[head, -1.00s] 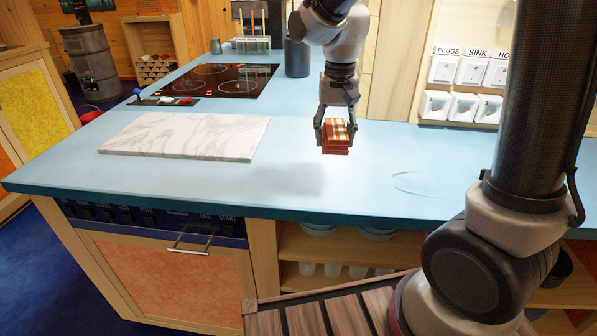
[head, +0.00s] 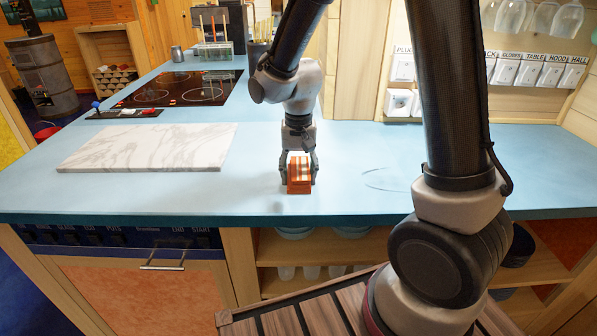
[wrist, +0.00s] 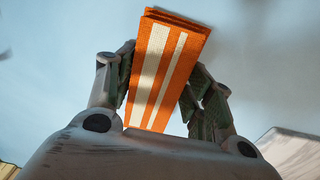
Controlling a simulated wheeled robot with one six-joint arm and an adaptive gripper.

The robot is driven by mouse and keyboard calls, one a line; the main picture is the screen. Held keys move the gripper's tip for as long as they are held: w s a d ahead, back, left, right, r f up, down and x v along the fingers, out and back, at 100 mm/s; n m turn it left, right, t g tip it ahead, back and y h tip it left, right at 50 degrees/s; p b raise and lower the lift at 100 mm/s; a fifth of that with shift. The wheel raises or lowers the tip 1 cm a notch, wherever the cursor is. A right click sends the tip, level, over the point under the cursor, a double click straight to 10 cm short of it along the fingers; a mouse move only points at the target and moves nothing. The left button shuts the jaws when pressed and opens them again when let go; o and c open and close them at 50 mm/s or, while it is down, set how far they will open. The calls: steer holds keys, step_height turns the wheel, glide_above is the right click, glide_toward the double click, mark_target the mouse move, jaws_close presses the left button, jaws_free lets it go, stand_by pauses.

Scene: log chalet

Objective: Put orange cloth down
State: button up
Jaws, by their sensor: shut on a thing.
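The orange cloth (head: 299,176) is a folded stack with white stripes. My gripper (head: 299,170) is shut on it, with a finger on either side. The cloth is at or just above the blue counter (head: 350,200), near its front edge; I cannot tell for certain whether it touches. In the wrist view the cloth (wrist: 168,60) stands out beyond the fingers, over the blue surface.
A white marble board (head: 145,148) lies to the left on the counter. Behind it is a black cooktop (head: 180,90). A row of labelled switches (head: 530,72) is on the wall at right. The counter around the cloth is clear.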

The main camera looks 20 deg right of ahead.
mark_target(299, 168)
steer(key=shift+f, duration=0.2)
steer(key=o, duration=1.3)
steer(key=shift+f, duration=0.1)
steer(key=shift+c, duration=0.2)
step_height(299, 168, up, 12)
steer(key=s+d+r+n+t, duration=0.1)
steer(key=s+d+r+t, duration=0.1)
steer(key=s+d+r, duration=0.2)
steer(key=s+d+r+n+t, duration=0.2)
steer(key=s+d+r, duration=0.2)
steer(key=s+d, duration=0.7)
steer(key=s, duration=0.4)
steer(key=shift+n, duration=0.3)
